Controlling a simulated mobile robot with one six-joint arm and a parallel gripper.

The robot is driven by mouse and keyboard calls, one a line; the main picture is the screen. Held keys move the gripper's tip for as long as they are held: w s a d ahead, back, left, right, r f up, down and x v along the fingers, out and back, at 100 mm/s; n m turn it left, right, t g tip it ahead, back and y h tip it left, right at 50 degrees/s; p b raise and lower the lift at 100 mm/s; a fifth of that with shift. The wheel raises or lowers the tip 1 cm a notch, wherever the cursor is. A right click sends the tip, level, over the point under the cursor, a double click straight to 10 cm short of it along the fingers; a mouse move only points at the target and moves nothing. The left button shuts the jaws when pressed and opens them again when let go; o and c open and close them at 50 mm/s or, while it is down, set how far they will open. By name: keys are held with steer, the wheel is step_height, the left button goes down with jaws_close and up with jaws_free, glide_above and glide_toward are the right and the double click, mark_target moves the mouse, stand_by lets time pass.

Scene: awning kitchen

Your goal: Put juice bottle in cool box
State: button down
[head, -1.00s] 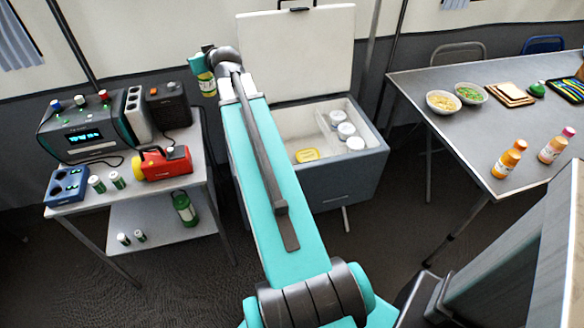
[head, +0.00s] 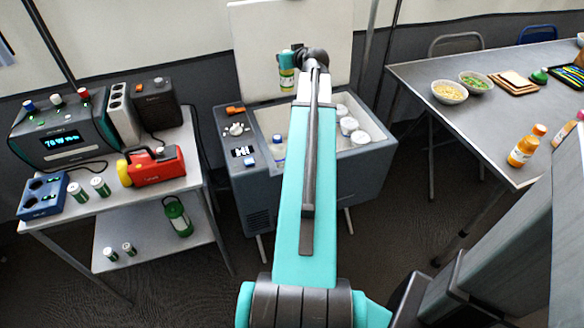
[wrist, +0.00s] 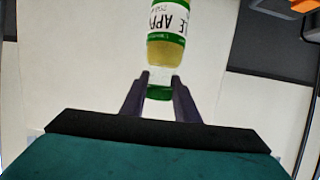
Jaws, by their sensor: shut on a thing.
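The juice bottle (head: 286,72), with a green cap and a green and yellow apple label, is held high in front of the raised lid of the cool box. It also shows in the wrist view (wrist: 168,35), where my gripper (wrist: 160,88) is shut on its green-capped end. The cool box (head: 372,172) stands open below the bottle. The raised white lid (head: 255,50) stands behind.
A shelf table (head: 150,200) on the left carries a red and yellow lamp (head: 152,166), a radio-like unit and small cans. A grey table (head: 450,92) on the right holds bowls, bread and orange bottles (head: 526,147). The cool box has a control panel at its left.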

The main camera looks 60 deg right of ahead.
steer(key=shift+s+d+f, duration=0.2)
steer(key=shift+s+d, duration=0.4)
steer(key=shift+s+d+f, duration=0.15)
steer(key=shift+s+d, duration=0.4)
steer(key=shift+w, duration=0.1)
step_height(320, 180, down, 24)
steer(key=b, duration=0.2)
steer(key=shift+a, duration=0.1)
steer(key=shift+f+b, duration=0.4)
steer(key=shift+f, duration=1.8)
steer(key=c, duration=1.4)
jaws_free()
